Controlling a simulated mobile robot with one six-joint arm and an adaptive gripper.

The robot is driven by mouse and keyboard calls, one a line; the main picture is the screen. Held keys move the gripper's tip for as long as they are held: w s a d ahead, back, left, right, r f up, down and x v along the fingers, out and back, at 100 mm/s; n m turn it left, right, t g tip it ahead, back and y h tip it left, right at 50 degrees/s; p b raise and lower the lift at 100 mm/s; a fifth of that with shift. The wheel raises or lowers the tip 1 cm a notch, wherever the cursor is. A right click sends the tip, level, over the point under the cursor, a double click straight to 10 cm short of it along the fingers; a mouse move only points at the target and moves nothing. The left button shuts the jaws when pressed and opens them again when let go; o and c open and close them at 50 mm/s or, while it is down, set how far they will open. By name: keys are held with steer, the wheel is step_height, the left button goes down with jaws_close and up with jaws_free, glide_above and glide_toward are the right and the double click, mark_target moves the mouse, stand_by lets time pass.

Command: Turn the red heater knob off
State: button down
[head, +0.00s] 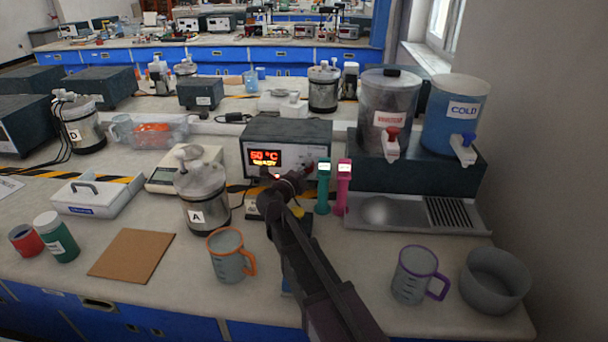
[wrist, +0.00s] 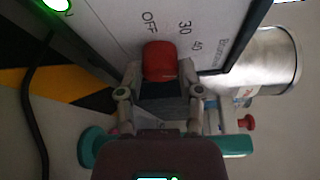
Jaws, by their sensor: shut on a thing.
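The heater (head: 290,131) is a dark box with a pale front panel on the bench. Its lit display (head: 265,157) seems to read 50 or 60 °C, with a smaller line below. In the wrist view, the red knob (wrist: 160,61) sits on the panel near the printed marks OFF, 30 and 40. I cannot make out a pointer on it. My gripper (wrist: 160,77) is shut on the red knob, one finger on each side. In the head view, my gripper (head: 290,181) is at the heater's front and hides the knob.
Green and pink handled tools (head: 343,185) stand just right of my gripper. Canister A (head: 203,195) is close on the left, and an orange-rimmed mug (head: 229,257) is in front. Hot and cold dispensers (head: 455,115) stand at the right. A green light (wrist: 57,5) glows on the panel.

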steer(key=shift+d+n, duration=0.1)
steer(key=shift+n, duration=0.3)
steer(key=shift+c, duration=1.3)
jaws_free()
steer(key=shift+s, duration=0.1)
steer(key=v, duration=0.7)
steer(key=shift+s+a+f, duration=0.15)
steer(key=shift+s+a, duration=0.05)
steer(key=shift+s, duration=0.15)
